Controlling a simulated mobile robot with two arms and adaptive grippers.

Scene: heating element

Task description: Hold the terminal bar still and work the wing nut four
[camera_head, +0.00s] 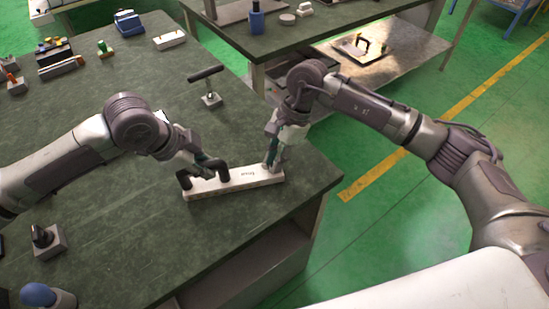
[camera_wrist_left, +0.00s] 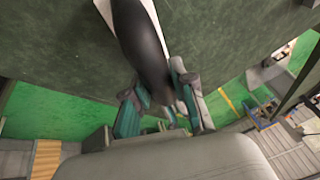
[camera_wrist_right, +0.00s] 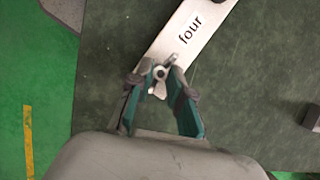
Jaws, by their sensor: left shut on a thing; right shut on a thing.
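The white terminal bar (camera_head: 250,178) lies near the table's right edge. It has a black arched handle (camera_head: 223,173) at its left part, and the word "four" is readable in the right wrist view (camera_wrist_right: 190,30). My left gripper (camera_head: 208,170) is shut on the black handle, which fills much of the left wrist view (camera_wrist_left: 143,40). My right gripper (camera_head: 271,162) is at the bar's right end, shut on a small grey wing nut (camera_wrist_right: 158,82). The wing nut is mostly hidden in the head view.
A black T-handled piece on a grey base (camera_head: 211,99) stands behind the bar. A black knob on a grey block (camera_head: 46,240) and a blue-topped piece (camera_head: 45,295) are at lower left. A second table (camera_head: 335,25) stands behind.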

